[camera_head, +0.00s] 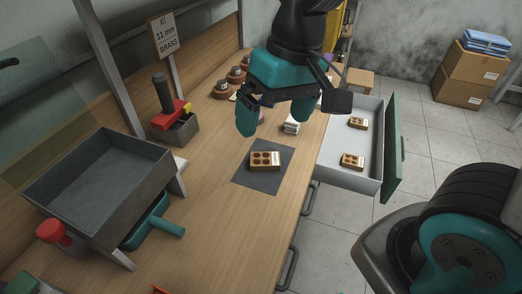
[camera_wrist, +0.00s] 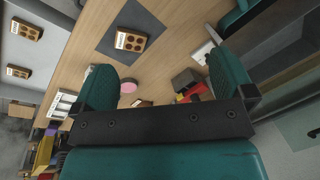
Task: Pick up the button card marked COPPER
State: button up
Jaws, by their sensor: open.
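My gripper (camera_head: 275,116) is open and empty above the bench, beyond the dark mat (camera_head: 244,178). Its teal fingers also show in the wrist view (camera_wrist: 165,80). A tan button card (camera_head: 265,161) with dark round buttons and a white label lies on the mat; it also shows in the wrist view (camera_wrist: 131,40). Two similar cards lie in the open drawer, one nearer (camera_head: 352,161) and one farther (camera_head: 358,123). The card labels are too small to read, so I cannot tell which is marked COPPER.
A sign (camera_head: 165,35) reads "KIT 11 mm BRASS". A grey tray (camera_head: 60,185) and red-handled tool (camera_head: 172,112) stand left. The drawer (camera_head: 335,170) juts out right. A pink disc (camera_wrist: 128,87) lies below the gripper. Bench front is mostly clear.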

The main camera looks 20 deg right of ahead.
jog(key=w+d+f+m+h, duration=0.1)
jog(key=w+d+f+m, duration=0.15)
jog(key=w, duration=0.25)
jog(key=w+d+f+m+h, duration=0.1)
jog(key=w+m, duration=0.3)
jog(key=w, duration=0.1)
send_over(265, 157)
notch_tip(265, 157, down, 11)
jog(key=shift+s, duration=0.15)
jog(key=f, duration=0.5)
jog(key=shift+w+f+p, duration=0.2)
jog(key=shift+f+p, duration=0.1)
jog(key=shift+f, duration=0.1)
jog(key=c, duration=1)
jog(key=shift+o, duration=0.2)
